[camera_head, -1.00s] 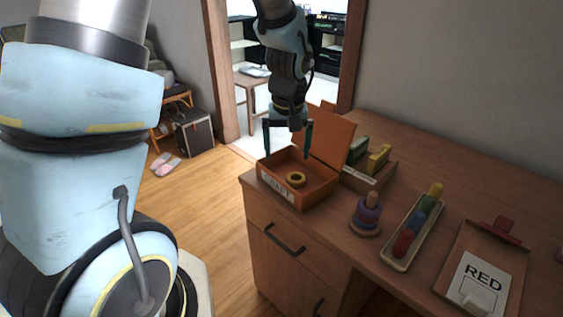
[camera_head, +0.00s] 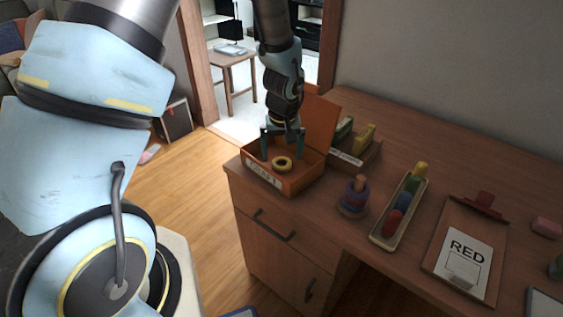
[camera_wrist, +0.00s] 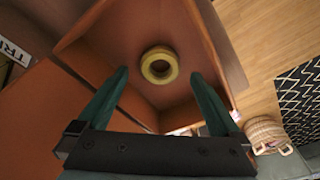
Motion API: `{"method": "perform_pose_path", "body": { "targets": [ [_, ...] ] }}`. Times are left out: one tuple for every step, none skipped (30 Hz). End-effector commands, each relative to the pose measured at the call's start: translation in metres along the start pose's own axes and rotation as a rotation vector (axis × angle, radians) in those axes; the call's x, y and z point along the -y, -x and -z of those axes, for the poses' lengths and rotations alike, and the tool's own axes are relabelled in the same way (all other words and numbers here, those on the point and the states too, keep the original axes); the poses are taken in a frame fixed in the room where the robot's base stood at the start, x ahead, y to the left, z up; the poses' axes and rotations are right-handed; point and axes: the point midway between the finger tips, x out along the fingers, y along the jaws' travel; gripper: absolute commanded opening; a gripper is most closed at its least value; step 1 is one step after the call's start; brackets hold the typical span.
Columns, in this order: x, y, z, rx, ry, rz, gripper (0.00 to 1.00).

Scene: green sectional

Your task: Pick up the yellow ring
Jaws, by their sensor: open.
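The yellow ring (camera_head: 282,164) lies flat inside an open orange box (camera_head: 292,186) at the left end of the desk. In the wrist view the ring (camera_wrist: 159,65) rests on the box floor, beyond my fingertips and between their lines. My gripper (camera_head: 283,155) is open and empty, pointing down over the box. Its green fingers also show in the wrist view (camera_wrist: 160,85), spread wider than the ring. I cannot tell whether the fingertips are below the box rim. They do not touch the ring.
The box's raised lid (camera_head: 321,122) stands behind my gripper. To the right are a bin with yellow and green blocks (camera_head: 364,137), a ring stacker (camera_head: 355,196), a tray of coloured pegs (camera_head: 376,237) and a clipboard reading RED (camera_head: 440,270).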

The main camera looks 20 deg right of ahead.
Motion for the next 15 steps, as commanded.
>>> {"method": "perform_pose_path", "body": {
  "targets": [
    [0.002,-0.005,0.0,0.003,0.001,0.002,1.0],
    [0.001,-0.009,0.0,0.003,0.001,0.002,1.0],
    [0.001,-0.015,0.0,0.003,0.0,0.002,1.0],
    [0.001,-0.017,0.0,0.002,-0.001,0.002,1.0],
    [0.001,-0.02,0.0,0.001,-0.001,0.001,1.0],
    [0.001,-0.023,0.0,0.001,-0.001,0.001,1.0],
    [0.001,-0.024,0.0,0.001,-0.001,0.001,1.0],
    [0.001,-0.025,0.0,0.001,-0.001,0.0,1.0],
    [0.001,-0.026,0.0,0.0,0.0,0.0,1.0],
    [0.0,-0.026,0.001,0.0,0.0,0.0,1.0],
    [0.0,-0.027,0.001,0.0,0.0,0.0,1.0],
    [0.0,-0.027,0.001,-0.001,0.0,0.0,1.0],
    [0.0,-0.027,0.001,-0.001,0.0,0.0,1.0],
    [0.0,-0.027,0.001,0.0,0.0,0.0,1.0],
    [0.0,-0.027,0.001,0.0,0.0,0.0,1.0]
  ]
}}
